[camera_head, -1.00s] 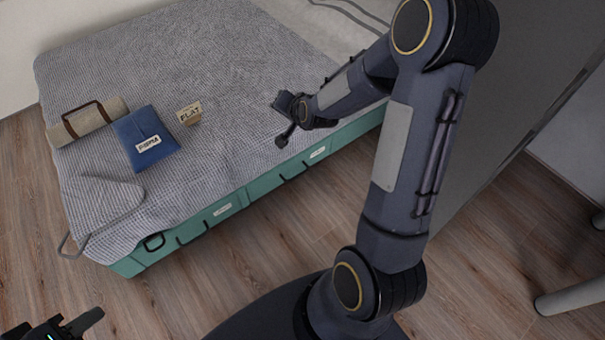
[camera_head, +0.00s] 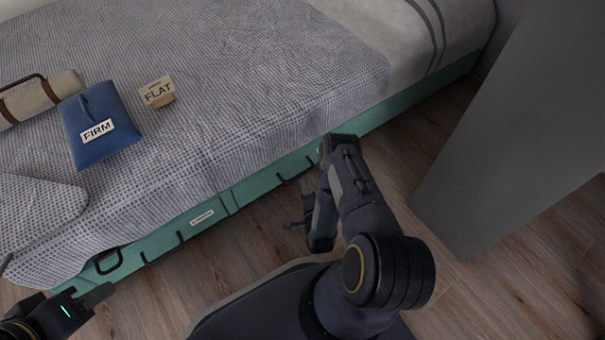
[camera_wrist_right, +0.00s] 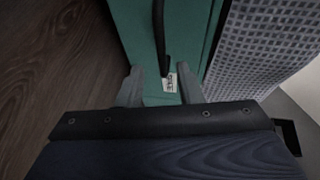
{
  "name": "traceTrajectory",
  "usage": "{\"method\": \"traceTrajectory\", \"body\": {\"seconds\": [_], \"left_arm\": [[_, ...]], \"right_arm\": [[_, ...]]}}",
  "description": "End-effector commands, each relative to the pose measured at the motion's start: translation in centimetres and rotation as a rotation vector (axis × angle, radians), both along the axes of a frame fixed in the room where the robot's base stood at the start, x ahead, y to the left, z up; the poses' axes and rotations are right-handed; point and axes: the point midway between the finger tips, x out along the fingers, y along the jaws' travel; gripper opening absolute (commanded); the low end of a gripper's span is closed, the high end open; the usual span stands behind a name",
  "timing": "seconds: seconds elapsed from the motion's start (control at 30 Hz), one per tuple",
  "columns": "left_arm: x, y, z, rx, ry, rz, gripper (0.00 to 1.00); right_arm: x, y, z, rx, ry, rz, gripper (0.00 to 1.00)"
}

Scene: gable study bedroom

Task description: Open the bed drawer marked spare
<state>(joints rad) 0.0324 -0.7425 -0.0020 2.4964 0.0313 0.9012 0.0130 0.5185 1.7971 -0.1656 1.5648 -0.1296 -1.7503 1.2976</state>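The bed's green drawer base runs diagonally through the head view. Its left drawer front (camera_head: 243,191) has a small white label (camera_head: 202,217), too small to read, and dark handles. Another drawer front lies further right, partly hidden by my right arm. My right gripper (camera_head: 296,212) is in front of the base, near this drawer. In the right wrist view its fingers (camera_wrist_right: 161,78) are apart, with a green front (camera_wrist_right: 195,30), a dark bar handle (camera_wrist_right: 160,40) and an unreadable white label (camera_wrist_right: 170,83) between or beyond them. My left gripper (camera_head: 84,292) is open and empty at the lower left.
On the grey bedspread (camera_head: 235,90) lie a blue pouch marked FIRM (camera_head: 97,125), a tan block marked FLAT (camera_head: 157,92) and a beige roll (camera_head: 40,97). A grey panel (camera_head: 520,130) stands at the right. Wooden floor (camera_head: 235,260) is open before the bed.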

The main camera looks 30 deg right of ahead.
Motion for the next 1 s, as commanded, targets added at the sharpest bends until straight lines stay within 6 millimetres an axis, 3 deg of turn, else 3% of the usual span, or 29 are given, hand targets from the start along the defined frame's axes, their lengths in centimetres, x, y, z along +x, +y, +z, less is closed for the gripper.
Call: {"method": "traceTrajectory", "body": {"seconds": [0.4,0.8,1.0], "left_arm": [[0.0,0.0,-2.8,0.0,0.0,0.0,0.36],[0.0,0.0,-3.1,0.0,0.0,0.0,0.36],[0.0,0.0,-3.1,0.0,0.0,0.0,0.36]], "right_arm": [[5.9,-2.0,-1.2,-0.003,-0.001,0.001,0.33],[6.9,-2.3,-1.1,-0.002,0.002,0.0,0.33],[6.9,-2.3,-1.2,-0.002,0.002,0.0,0.09]]}}
